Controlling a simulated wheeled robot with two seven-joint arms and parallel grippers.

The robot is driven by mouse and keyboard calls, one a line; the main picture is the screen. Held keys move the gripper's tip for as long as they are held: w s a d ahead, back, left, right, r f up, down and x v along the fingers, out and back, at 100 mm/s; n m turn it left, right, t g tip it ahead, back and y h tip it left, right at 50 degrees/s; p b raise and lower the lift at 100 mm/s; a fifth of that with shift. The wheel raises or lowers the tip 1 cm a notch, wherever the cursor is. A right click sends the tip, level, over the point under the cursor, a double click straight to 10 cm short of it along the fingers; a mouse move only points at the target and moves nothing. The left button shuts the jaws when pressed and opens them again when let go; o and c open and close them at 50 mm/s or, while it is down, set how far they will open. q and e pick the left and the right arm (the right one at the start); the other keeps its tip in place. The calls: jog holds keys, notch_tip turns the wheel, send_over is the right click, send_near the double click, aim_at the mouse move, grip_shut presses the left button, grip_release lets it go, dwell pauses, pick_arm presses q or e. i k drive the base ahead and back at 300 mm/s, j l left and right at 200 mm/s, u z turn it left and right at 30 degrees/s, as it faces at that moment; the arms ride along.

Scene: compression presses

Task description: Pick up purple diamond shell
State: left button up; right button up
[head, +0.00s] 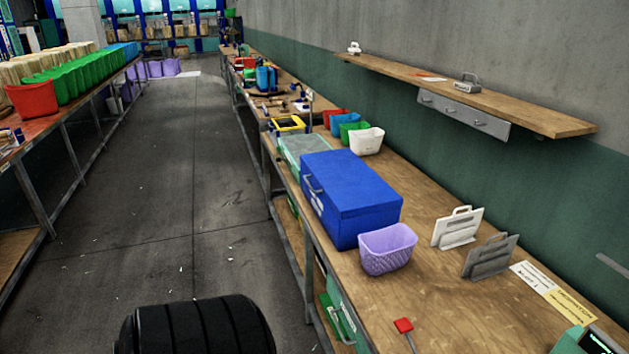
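The purple diamond shell (387,252) is a light purple open bin with a diamond-patterned wall. It stands upright on the wooden workbench on the right, at the front right corner of a blue box. Its opening faces up. Neither of my grippers shows in the head view, and nothing is holding the shell.
The blue lidded box (350,200) stands beside the shell. White (457,228) and grey (490,257) plates with handles stand to its right. A red-headed tool (404,326) lies nearer on the wooden bench (460,300). A white bin (367,141) is behind.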

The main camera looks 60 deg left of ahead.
aim_at(388, 249)
jog(key=u, duration=1.45)
jog(key=z, duration=2.45)
jog(key=u, duration=2.4)
jog(key=i+j+z, duration=0.15)
jog(key=z, duration=0.25)
jog(key=i+j+z, duration=0.1)
jog(key=j+z, duration=0.2)
jog(key=z, duration=0.15)
jog(key=j+z, duration=0.4)
jog(key=i+l, duration=0.05)
jog(key=l, duration=0.05)
